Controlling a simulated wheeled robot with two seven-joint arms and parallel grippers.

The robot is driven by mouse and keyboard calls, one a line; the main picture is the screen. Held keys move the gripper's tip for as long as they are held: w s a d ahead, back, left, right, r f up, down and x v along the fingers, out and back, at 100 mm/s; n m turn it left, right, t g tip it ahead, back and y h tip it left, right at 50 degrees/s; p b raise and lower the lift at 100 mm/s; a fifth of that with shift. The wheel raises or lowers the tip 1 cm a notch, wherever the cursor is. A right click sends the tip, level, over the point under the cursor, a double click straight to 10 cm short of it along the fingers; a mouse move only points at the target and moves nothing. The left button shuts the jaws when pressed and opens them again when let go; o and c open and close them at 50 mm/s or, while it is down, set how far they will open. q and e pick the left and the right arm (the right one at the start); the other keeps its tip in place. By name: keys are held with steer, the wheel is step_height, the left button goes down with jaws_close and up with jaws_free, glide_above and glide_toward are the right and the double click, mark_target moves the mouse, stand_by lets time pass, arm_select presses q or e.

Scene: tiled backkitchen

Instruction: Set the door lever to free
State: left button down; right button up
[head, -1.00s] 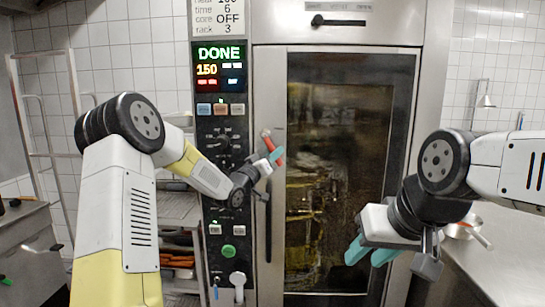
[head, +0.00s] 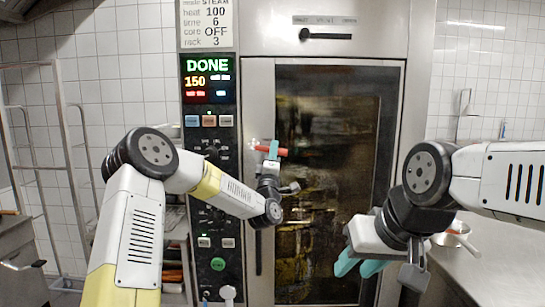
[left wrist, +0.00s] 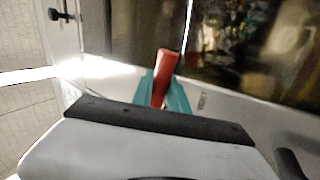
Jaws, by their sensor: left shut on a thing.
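The red door lever (head: 283,152) sits on the left edge of the tall oven's glass door (head: 330,180). It lies nearly level, its free end pointing right towards the glass. My left gripper (head: 273,150) is shut on the lever, its teal fingers around it. In the left wrist view the red lever (left wrist: 166,68) stands out between the teal fingers (left wrist: 163,95); its base is hidden by the gripper. My right gripper (head: 359,266) is open and empty, in front of the lower right part of the door.
The control panel (head: 210,125) with a lit DONE display stands left of the door. A steel counter (head: 480,265) with a pan (head: 452,234) is at right, a rack (head: 70,150) at left.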

arm_select(q)
steer(key=shift+r+n+y, duration=0.3)
steer(key=shift+n+y, duration=0.35)
steer(key=shift+n, duration=0.25)
steer(key=shift+r+n+y, duration=0.25)
steer(key=shift+n+y, duration=0.4)
steer(key=shift+n, duration=0.25)
steer(key=shift+r, duration=0.1)
steer(key=c, duration=1.6)
jaws_free()
steer(key=shift+o, duration=0.2)
steer(key=v, duration=0.8)
steer(key=shift+w, duration=0.15)
steer(key=shift+f, duration=0.25)
steer(key=s+a+f, duration=0.2)
steer(key=s+f, duration=0.2)
steer(key=s, duration=0.3)
steer(key=shift+s+a, duration=0.2)
steer(key=shift+a, duration=0.1)
